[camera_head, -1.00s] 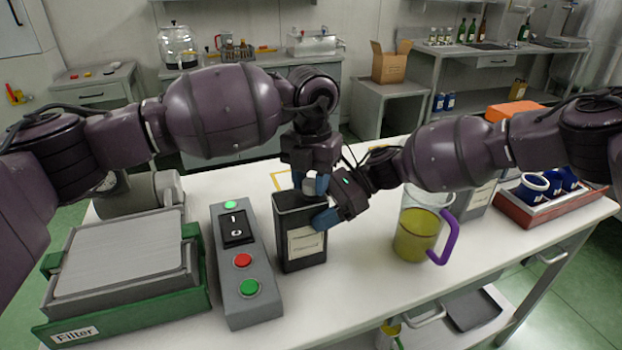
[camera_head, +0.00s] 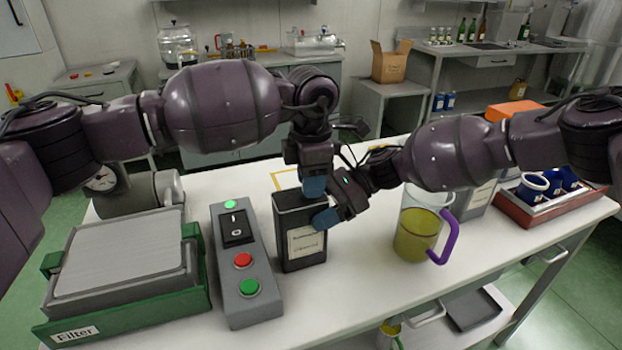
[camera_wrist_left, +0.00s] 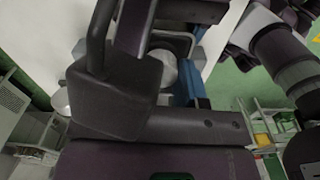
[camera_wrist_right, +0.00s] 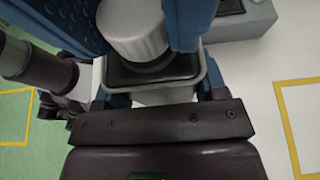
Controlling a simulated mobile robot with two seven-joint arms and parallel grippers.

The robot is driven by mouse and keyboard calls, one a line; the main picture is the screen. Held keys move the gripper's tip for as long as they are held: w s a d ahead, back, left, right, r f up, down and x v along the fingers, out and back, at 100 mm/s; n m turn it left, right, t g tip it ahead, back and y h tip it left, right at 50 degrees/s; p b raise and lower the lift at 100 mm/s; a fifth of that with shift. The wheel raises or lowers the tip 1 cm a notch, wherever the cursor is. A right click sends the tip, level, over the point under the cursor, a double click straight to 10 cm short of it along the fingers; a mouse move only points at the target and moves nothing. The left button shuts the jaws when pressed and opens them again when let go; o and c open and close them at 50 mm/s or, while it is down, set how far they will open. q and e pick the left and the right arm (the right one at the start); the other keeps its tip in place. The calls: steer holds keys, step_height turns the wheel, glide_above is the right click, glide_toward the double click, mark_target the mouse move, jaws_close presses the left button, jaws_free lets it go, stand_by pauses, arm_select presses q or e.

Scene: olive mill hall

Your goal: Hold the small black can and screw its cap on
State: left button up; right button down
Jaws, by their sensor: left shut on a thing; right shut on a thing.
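The small black can (camera_head: 285,235) with a pale label stands upright on the white table. My right gripper (camera_head: 327,216) is shut on its sides from the right. My left gripper (camera_head: 314,188) points down over the can's top, shut on the cap. The cap (camera_wrist_right: 135,30) is pale grey and ribbed, between the left gripper's blue fingers in the right wrist view, over the can's dark top (camera_wrist_right: 165,72). The cap also shows in the left wrist view (camera_wrist_left: 164,68). The fingers hide it in the head view. I cannot tell how tightly it sits.
A grey switch box (camera_head: 246,300) stands just left of the can. A green-framed filter press (camera_head: 125,262) is further left. A jug (camera_head: 418,240) of yellow-green oil with a purple handle stands right. A red-brown tray (camera_head: 535,220) with blue mugs is at far right.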

arm_select(q)
steer(key=o, duration=1)
steer(key=shift+r, duration=2.25)
steer(key=shift+c, duration=0.3)
